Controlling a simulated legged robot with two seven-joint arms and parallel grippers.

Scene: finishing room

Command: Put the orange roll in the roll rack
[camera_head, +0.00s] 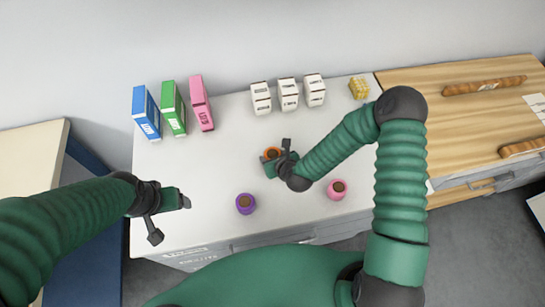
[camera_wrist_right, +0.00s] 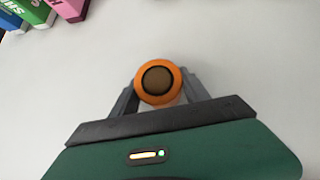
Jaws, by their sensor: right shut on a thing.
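The orange roll (camera_head: 270,153) has a brown core and stands on the white table top (camera_head: 225,160) near its middle. My right gripper (camera_head: 279,156) is shut on it. In the right wrist view the orange roll (camera_wrist_right: 158,80) sits between the two grey fingers of the right gripper (camera_wrist_right: 160,98). Whether it touches the table is hard to tell. My left gripper (camera_head: 172,218) is open and empty over the table's left front. No roll rack is clearly recognisable in these views.
A purple roll (camera_head: 245,204) and a pink roll (camera_head: 337,190) stand near the front. Blue (camera_head: 146,112), green (camera_head: 173,108) and pink (camera_head: 201,103) boxes, several white cartons (camera_head: 288,93) and a yellow block (camera_head: 359,88) line the back. A wooden top (camera_head: 455,120) with brown bars (camera_head: 485,86) lies right.

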